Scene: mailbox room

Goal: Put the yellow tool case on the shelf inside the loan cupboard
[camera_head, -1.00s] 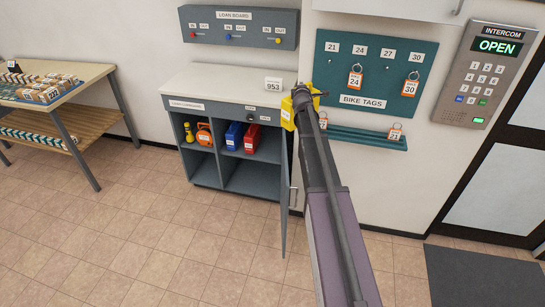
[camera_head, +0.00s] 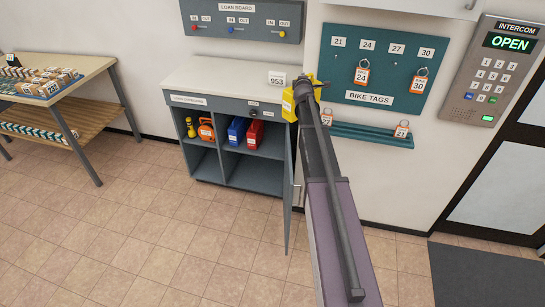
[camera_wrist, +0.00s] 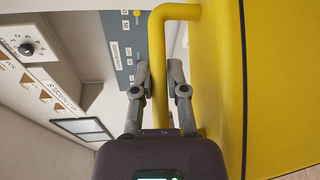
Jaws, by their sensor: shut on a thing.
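My gripper (camera_wrist: 162,90) is shut on the handle of the yellow tool case (camera_wrist: 285,80), which fills the right side of the wrist view. In the head view, a small part of the case (camera_head: 289,104) shows at the end of my arm, which hides most of my gripper. The case is in the air near the right end of the loan cupboard (camera_head: 228,80). The cupboard is open, and its door (camera_head: 288,195) stands out toward me at the right. The shelf inside (camera_head: 268,147) holds a blue case (camera_head: 236,132) and a red case (camera_head: 254,134).
A yellow torch (camera_head: 190,127) and an orange item (camera_head: 206,129) stand in the left compartment. A 953 sign (camera_head: 276,78) is on the cupboard top. The space below the shelf looks empty. A table with parcels (camera_head: 50,85) is at the left; the tiled floor in front is clear.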

